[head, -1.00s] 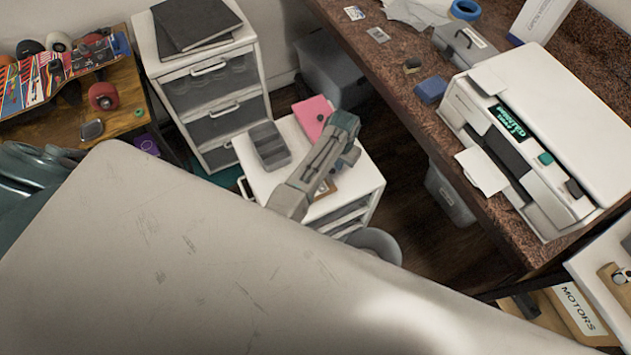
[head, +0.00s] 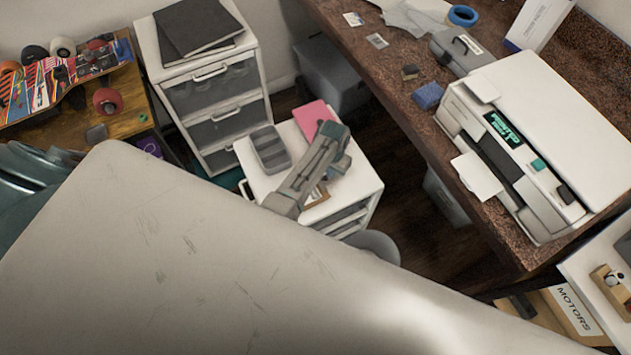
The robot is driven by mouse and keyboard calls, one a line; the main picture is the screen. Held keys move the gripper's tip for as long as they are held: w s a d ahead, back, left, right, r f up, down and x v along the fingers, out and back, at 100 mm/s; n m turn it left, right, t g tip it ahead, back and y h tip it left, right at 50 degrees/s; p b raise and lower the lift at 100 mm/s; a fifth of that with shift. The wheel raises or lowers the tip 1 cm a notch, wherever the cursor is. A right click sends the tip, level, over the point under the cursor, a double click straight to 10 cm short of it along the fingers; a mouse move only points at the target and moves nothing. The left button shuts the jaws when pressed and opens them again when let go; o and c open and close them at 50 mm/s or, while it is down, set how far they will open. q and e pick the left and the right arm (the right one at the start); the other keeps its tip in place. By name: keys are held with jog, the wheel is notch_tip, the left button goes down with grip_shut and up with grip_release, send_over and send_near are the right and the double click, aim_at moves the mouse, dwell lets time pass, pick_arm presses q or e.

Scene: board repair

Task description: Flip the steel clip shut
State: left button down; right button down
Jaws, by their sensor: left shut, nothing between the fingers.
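My left gripper (head: 338,172) is over the top of the low white drawer unit (head: 365,196). It is small and mostly hidden behind my own grey-and-teal arm, and it is shut with nothing in it. A small brown board-like piece (head: 317,197) lies beside and partly under the arm on that top. I cannot make out a steel clip on it. My right gripper is not in view.
A grey compartment tray (head: 270,148) and a pink pad (head: 313,116) lie on the same top. A taller drawer unit (head: 212,105) stands behind. The brown workbench (head: 420,130) at right holds a printer (head: 560,120) and a toolbox (head: 465,48).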

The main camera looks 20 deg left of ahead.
pick_arm(q)
jog(key=shift+s+a+p, duration=0.55)
jog(key=shift+s+p, duration=0.15)
jog(key=shift+s+a+p, duration=0.5)
jog(key=shift+s+p, duration=0.15)
jog(key=shift+s, duration=0.05)
jog(key=shift+f, duration=0.3)
jog(key=shift+f+b, duration=0.45)
jog(key=shift+w+d+r, duration=0.1)
jog(key=shift+w+d+r, duration=0.4)
jog(key=shift+w+d, duration=0.1)
jog(key=shift+w, duration=0.15)
notch_tip(320, 180, up, 6)
jog(key=p, duration=0.5)
jog(key=shift+f+p, duration=0.2)
jog(key=shift+p, duration=0.2)
jog(key=shift+r, duration=1.2)
